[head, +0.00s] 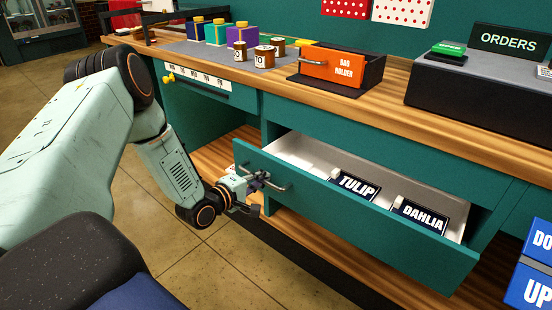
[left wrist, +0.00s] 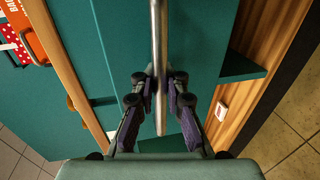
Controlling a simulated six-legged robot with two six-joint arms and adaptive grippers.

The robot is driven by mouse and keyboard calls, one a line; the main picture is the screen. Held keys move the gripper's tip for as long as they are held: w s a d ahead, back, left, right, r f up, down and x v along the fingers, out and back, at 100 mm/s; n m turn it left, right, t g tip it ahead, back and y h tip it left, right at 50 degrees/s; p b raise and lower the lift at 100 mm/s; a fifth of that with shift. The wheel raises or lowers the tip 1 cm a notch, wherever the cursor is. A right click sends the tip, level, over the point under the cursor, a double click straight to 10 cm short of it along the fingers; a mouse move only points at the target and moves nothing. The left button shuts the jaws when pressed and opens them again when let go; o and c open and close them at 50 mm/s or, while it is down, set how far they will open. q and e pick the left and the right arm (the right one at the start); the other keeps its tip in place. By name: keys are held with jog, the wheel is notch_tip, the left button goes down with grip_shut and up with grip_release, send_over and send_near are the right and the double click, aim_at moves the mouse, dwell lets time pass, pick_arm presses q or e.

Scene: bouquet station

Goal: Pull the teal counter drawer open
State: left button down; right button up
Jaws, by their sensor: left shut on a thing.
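The teal counter drawer (head: 355,222) stands pulled out from the teal counter in the head view, its white inside showing. Cards reading TULIP (head: 357,186) and DAHLIA (head: 421,216) are in it. A metal bar handle (head: 276,187) is on the left part of its front. My left gripper (head: 258,183) is at this handle, shut on it. In the left wrist view the handle (left wrist: 158,60) runs between the two dark fingers (left wrist: 159,100). My right gripper is not in view.
The wooden countertop (head: 390,112) carries an orange BAG HOLDER box (head: 331,67), small jars, coloured boxes and a dark ORDERS stand (head: 480,95). Blue boxes (head: 532,262) are at the lower right. Tiled floor (head: 215,265) lies open in front.

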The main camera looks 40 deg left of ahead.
pick_arm(q)
jog(key=f+p+v, duration=0.1)
jog(key=p+v, duration=0.1)
jog(key=v, duration=0.4)
jog(key=shift+s+p, duration=0.3)
jog(key=shift+s, duration=0.2)
jog(key=c, duration=1.7)
grip_release()
